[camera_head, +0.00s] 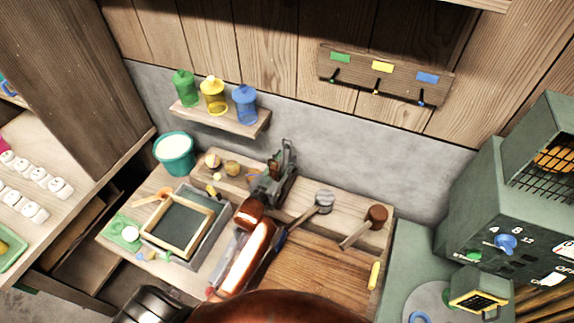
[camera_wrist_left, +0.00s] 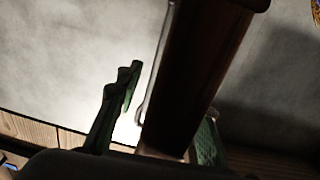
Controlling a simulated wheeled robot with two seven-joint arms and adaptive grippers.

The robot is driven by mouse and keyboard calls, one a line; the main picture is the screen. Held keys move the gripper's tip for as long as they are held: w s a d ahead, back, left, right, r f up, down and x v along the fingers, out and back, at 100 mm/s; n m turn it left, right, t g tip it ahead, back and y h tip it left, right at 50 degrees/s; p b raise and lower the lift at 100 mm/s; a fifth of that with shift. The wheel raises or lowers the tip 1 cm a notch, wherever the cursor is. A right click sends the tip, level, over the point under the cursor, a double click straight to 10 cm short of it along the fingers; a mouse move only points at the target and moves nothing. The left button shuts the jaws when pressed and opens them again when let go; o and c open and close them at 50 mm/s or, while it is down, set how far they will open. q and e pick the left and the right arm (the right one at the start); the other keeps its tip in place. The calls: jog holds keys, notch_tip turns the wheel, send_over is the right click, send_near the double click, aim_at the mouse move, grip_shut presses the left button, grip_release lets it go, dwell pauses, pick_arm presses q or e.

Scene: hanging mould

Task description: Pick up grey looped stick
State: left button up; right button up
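A stick with a round grey head (camera_head: 323,201) and a dark bluish handle lies on the workbench in the head view. It is the best match for the grey looped stick, but I cannot make out a loop. My left gripper (camera_head: 277,172) is to the left of its head, over the rear of the bench and apart from it. In the left wrist view the green-padded fingers (camera_wrist_left: 165,105) stand apart. A dark brown bar (camera_wrist_left: 205,65) shows between them; I cannot tell what it is, and a gap shows beside the left finger. My right gripper is not in view.
A brown mallet (camera_head: 375,215) lies right of the stick. A framed screen (camera_head: 208,219), teal bucket (camera_head: 174,153) and shelf with bottles (camera_head: 230,123) are on the left. A hook rack (camera_head: 384,71) hangs above. A green machine (camera_head: 490,220) stands on the right.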

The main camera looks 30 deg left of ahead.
pick_arm(q)
grip_shut()
jog(key=shift+r, duration=0.1)
dwell(0.3)
